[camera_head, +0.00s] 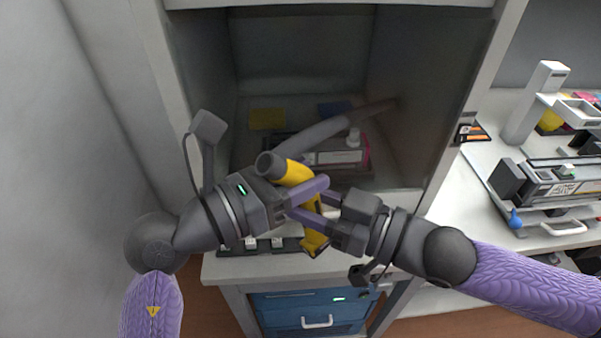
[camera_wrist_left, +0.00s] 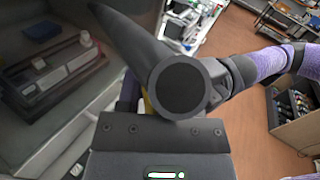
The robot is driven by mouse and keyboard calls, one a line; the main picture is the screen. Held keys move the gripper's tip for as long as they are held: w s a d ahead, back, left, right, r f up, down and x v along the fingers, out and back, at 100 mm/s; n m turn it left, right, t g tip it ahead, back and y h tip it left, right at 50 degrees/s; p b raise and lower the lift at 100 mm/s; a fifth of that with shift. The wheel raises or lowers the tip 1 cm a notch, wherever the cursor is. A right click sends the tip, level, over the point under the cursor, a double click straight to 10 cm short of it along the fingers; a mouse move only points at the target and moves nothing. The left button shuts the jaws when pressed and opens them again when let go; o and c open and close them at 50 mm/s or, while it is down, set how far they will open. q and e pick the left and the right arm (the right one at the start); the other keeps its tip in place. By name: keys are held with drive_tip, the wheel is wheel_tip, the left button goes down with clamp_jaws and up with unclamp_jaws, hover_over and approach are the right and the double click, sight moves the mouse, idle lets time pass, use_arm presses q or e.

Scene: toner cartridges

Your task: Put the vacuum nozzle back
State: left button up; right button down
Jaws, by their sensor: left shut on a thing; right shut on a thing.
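The vacuum nozzle has a yellow body (camera_head: 290,172), a dark round end and a grey tapered tube (camera_head: 318,131) reaching back into the cabinet. My left gripper (camera_head: 312,190) is shut on the nozzle's yellow body from the left. My right gripper (camera_head: 322,206) is shut on the nozzle from the right, close beside the left fingers. The fingers hide part of the yellow body, and its lower end (camera_head: 314,241) shows beneath them. In the left wrist view the nozzle's dark round end (camera_wrist_left: 180,88) faces the camera, with the grey tube (camera_wrist_left: 130,35) behind it.
A grey cabinet (camera_head: 410,90) opens behind the grippers. Inside lie a toner cartridge (camera_head: 335,158), a yellow block (camera_head: 267,118) and a blue block (camera_head: 335,108). A bench with another cartridge unit (camera_head: 555,188) stands at the right. A blue drawer (camera_head: 300,318) is below.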

drive_tip(key=shift+c, duration=1)
unclamp_jaws()
drive_tip(key=shift+d, duration=0.1)
